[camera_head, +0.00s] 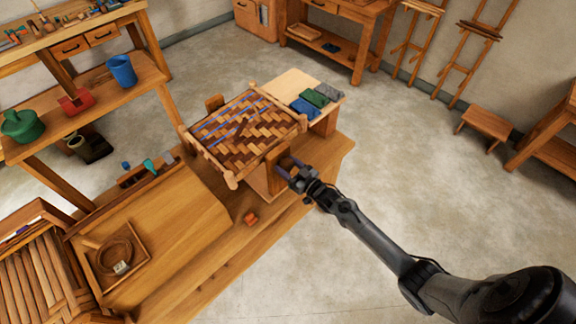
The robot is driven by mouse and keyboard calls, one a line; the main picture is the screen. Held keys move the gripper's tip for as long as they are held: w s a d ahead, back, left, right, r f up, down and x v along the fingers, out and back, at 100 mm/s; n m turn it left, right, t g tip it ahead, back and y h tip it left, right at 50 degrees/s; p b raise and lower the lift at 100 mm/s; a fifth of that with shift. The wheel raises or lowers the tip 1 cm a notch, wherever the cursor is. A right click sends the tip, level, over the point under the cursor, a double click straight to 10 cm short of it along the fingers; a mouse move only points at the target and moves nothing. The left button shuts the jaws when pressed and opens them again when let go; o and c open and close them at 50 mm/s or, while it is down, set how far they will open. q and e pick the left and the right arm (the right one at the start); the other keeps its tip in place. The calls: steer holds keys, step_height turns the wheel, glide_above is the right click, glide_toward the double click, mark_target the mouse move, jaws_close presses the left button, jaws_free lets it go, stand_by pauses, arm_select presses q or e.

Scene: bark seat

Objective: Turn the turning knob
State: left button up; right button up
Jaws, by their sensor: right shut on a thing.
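A wooden frame with a woven bark seat (240,128) stands on the low wooden workbench in the middle of the view. My right gripper (286,169) is at the near right side of this frame, in front of a wooden block (273,169) below the seat. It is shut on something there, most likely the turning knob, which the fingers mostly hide. My right arm reaches in from the lower right. My left gripper is not in view.
The workbench (180,220) holds a tray with a coil (113,255) and a small orange block (250,218). Folded cloths (314,98) lie behind the seat. A shelf at left holds a blue bucket (122,71) and a green pot (22,126).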

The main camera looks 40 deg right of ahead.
stand_by(0.3)
steer(key=o, duration=1)
steer(key=shift+c, duration=0.2)
steer(key=shift+s, duration=0.1)
steer(key=shift+s, duration=0.25)
steer(key=s+d, duration=0.1)
steer(key=s, duration=0.9)
